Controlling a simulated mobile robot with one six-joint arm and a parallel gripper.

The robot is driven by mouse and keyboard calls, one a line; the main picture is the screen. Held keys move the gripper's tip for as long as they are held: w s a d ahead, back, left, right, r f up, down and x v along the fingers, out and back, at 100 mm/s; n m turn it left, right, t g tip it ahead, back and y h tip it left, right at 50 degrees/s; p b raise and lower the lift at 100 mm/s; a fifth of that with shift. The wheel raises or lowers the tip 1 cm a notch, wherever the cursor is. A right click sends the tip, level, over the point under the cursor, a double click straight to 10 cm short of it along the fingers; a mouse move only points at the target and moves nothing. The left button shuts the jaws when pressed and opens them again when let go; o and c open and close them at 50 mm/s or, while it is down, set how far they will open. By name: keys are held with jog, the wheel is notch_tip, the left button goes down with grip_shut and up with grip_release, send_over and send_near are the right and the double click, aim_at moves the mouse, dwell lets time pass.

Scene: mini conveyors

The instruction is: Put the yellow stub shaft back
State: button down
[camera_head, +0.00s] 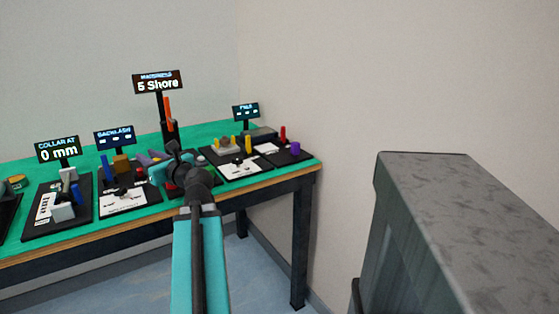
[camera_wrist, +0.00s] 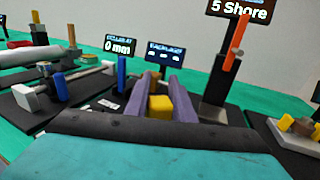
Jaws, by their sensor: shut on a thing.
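My gripper (camera_head: 150,158) is over the middle of the green table, in front of the hardness station. In the wrist view its two purple fingers (camera_wrist: 161,82) are shut on a yellow block-like piece (camera_wrist: 160,106), which looks like the yellow stub shaft. Only its near end shows; the rest is hidden between the fingers. In the head view the arm and gripper hide the held piece. I cannot tell where the held piece's own seat is.
The hardness stand (camera_wrist: 220,90) with its orange lever rises close to the right of the fingers. A backlash board (camera_head: 125,203) and a collar board (camera_head: 42,225) lie to the left. A grey block-shaped structure (camera_head: 450,220) fills the right foreground.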

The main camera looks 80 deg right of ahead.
jog(key=s+d+r+m+g+h+p, duration=0.1)
jog(key=s+d+h+p, duration=0.1)
jog(key=s+d+p, duration=0.5)
jog(key=s+d+m+g+h+p, duration=0.1)
jog(key=s+d+m+p, duration=0.1)
jog(key=s+p, duration=0.75)
jog(key=s+d+f+m+g+h+p, duration=0.1)
jog(key=s+m+g+h+p, duration=0.2)
jog(key=s+p, duration=1.3)
jog(key=s+m+g, duration=0.1)
jog(key=s+g, duration=0.2)
jog(key=shift+d+h, duration=0.2)
jog(key=shift+h, duration=0.2)
jog(key=shift+w+f, duration=0.15)
jog(key=shift+w, duration=0.1)
